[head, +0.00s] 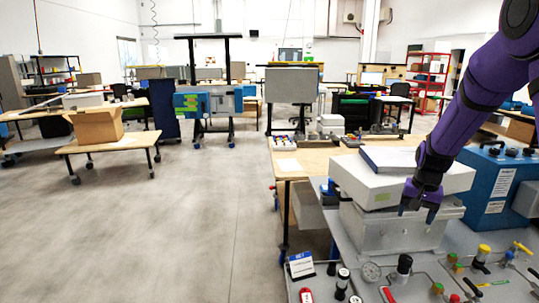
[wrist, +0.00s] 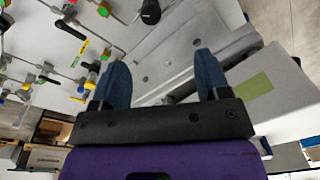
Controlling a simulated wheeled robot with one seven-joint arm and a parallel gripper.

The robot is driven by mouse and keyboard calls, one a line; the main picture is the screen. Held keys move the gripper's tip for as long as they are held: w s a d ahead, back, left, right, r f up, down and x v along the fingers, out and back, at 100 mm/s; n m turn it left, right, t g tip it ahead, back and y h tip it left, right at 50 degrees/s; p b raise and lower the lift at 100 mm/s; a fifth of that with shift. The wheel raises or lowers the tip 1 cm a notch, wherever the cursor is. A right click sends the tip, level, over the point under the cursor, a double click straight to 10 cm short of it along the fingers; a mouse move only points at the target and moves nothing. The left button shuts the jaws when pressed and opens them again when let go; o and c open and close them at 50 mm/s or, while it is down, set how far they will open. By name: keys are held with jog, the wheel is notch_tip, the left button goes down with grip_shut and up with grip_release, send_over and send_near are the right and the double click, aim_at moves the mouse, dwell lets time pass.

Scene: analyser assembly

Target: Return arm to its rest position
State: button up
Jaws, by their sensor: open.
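My purple arm comes in from the upper right of the head view and hangs down at the right. My gripper (head: 418,208) is in front of a light grey analyser box (head: 385,232) with a white lid part (head: 375,190) on it. In the wrist view my gripper (wrist: 157,75) shows two blue fingers set wide apart with nothing between them. The grey box (wrist: 165,70) lies beyond the fingertips. I cannot tell whether the fingers touch it.
A panel (head: 410,285) with valves, knobs and a gauge lies in front of the box. A blue unit (head: 490,185) stands to its right. A cardboard box (head: 96,126) sits on a wheeled table at the left. The grey floor (head: 150,230) at the left is clear.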

jog(key=s+a+r+n+t, duration=0.15)
jog(key=s+a+r, duration=0.25)
jog(key=s+r, duration=0.4)
jog(key=s+a+r+n+t, duration=0.15)
jog(key=s+a+r, duration=0.35)
jog(key=r, duration=0.5)
jog(key=s+a+r+n, duration=0.1)
jog(key=s+r, duration=0.1)
jog(key=s, duration=0.7)
jog(key=s+a+r+n+t, duration=0.1)
jog(key=s+a+r+n, duration=0.1)
jog(key=s, duration=0.8)
jog(key=shift+s+a, duration=0.15)
jog(key=shift+a, duration=0.1)
jog(key=shift+r, duration=0.1)
